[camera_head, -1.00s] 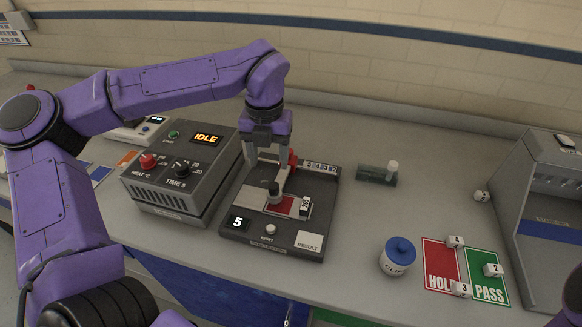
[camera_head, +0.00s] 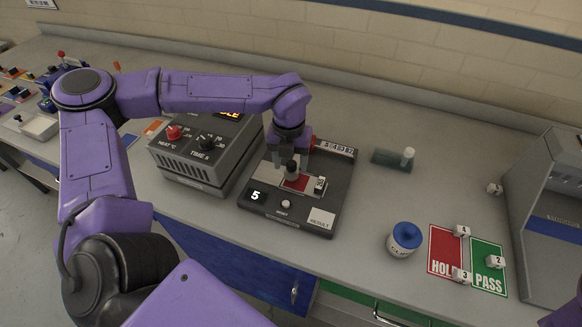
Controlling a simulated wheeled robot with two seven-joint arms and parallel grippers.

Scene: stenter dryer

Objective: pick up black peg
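The black peg (camera_head: 292,170) stands upright on the red patch of a dark tester unit in the camera_head view. My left gripper (camera_head: 292,164) points down directly over this unit. Its fingers look spread, with the peg's upper part between or just behind them. I cannot tell whether a finger touches the peg. My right gripper is not in view.
The tester (camera_head: 258,213) shows a 5. A grey timer box (camera_head: 190,172) stands left of it. A grey booth (camera_head: 545,190) closes the right side.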

